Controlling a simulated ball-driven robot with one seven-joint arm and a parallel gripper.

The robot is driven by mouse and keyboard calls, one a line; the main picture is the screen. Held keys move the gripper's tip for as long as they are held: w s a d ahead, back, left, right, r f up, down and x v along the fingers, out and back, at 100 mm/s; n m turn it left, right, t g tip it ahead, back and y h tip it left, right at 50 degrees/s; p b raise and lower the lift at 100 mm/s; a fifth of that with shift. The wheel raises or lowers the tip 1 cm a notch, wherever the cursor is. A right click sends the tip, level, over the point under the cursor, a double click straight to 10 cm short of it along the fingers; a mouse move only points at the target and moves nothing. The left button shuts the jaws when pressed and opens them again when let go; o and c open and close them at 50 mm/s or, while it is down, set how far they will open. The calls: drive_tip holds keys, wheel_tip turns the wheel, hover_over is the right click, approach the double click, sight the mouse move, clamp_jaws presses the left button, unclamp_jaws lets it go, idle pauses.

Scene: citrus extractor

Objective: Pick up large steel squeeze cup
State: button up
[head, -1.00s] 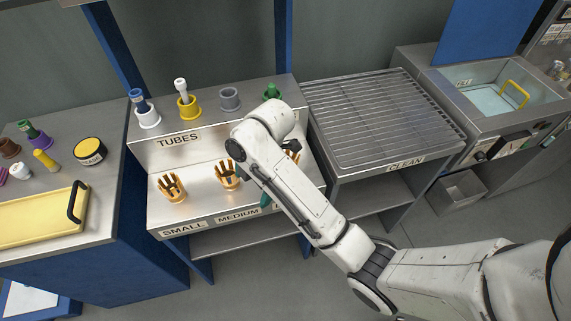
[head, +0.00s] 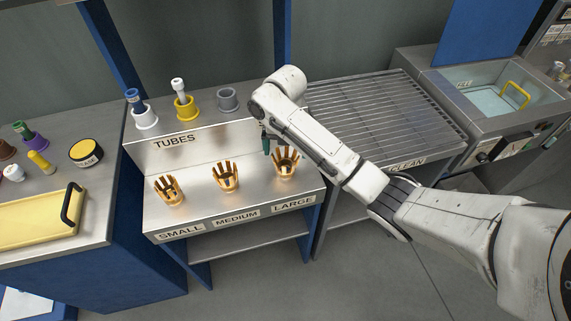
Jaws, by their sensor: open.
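The large squeeze cup (head: 285,164) stands upright on the lower shelf of the steel stand, behind the LARGE label. It looks golden, with tall prongs around its rim. My gripper (head: 267,144) is just left of this cup and level with or above its rim; a dark teal finger shows. The gripper is open and empty, and my arm link hides part of it. I cannot tell whether it touches the cup.
The medium cup (head: 226,177) and small cup (head: 168,189) stand to the left on the same shelf. Tube holders, including a yellow one (head: 187,108), line the upper ledge. A wire rack (head: 385,115) lies right of the stand.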

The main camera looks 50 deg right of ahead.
sight(286, 160)
drive_tip(key=shift+s+a+f+p, duration=0.1)
drive_tip(key=shift+f+p, duration=0.1)
drive_tip(key=shift+f, duration=1.15)
drive_tip(key=shift+a+f+p, duration=0.1)
drive_tip(key=shift+f+p, duration=0.1)
drive_tip(key=shift+f, duration=1.1)
drive_tip(key=c, duration=1.2)
drive_tip(key=shift+d+r, duration=0.1)
drive_tip(key=shift+c, duration=0.3)
